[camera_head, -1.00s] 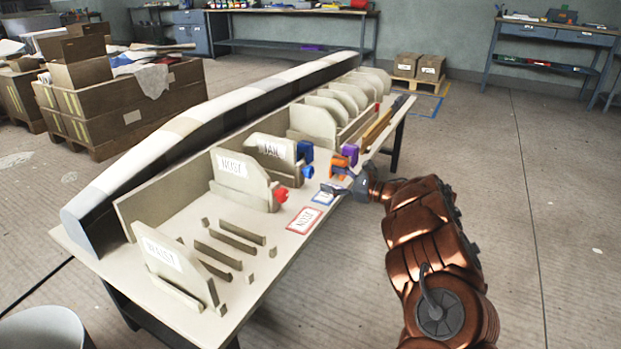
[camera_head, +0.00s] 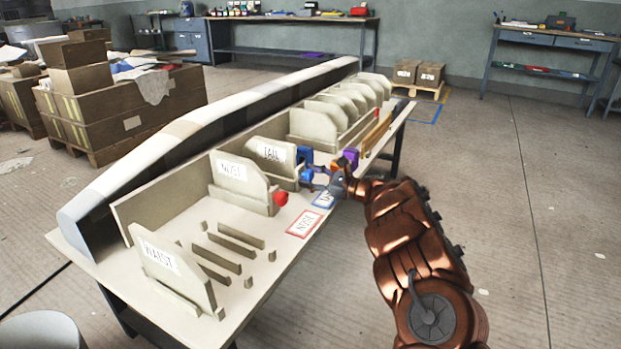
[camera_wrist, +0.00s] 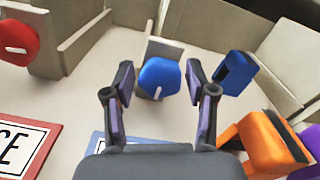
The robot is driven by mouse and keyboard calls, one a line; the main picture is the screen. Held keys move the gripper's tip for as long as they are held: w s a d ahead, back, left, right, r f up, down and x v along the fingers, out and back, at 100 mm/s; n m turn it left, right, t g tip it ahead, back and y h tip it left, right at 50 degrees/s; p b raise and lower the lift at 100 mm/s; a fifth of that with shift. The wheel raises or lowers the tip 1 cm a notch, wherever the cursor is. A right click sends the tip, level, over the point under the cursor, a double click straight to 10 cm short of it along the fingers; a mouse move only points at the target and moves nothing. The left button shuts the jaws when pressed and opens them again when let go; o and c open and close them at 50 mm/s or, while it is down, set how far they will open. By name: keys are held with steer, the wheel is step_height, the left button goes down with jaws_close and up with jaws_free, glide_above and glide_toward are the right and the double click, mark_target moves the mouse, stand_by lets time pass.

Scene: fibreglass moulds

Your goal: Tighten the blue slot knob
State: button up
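The blue slot knob (camera_wrist: 160,77) is a rounded, faceted knob with a white mark, on the end of a pale slot block in the wrist view. The TAIL panel (camera_head: 272,153) stands at that slot in the head view. My gripper (camera_wrist: 160,82) is open, its two dark fingers on either side of the blue knob with gaps showing; whether they are level with it in depth I cannot tell. In the head view my gripper (camera_head: 325,182) is at the table's right edge beside the TAIL slot, and it partly hides the knob.
A blue clamp (camera_wrist: 235,72) stands just right of the right finger. An orange clamp (camera_wrist: 262,142) and a purple one (camera_wrist: 308,140) are close at lower right. A red knob (camera_wrist: 18,37) is at upper left. A red-framed card (camera_head: 304,222) lies on the table (camera_head: 262,268).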

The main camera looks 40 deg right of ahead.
steer(key=c, duration=0.8)
steer(key=shift+a, duration=0.15)
steer(key=shift+c, duration=0.2)
steer(key=shift+f, duration=0.1)
steer(key=shift+m+b, duration=0.3)
steer(key=shift+b, duration=0.15)
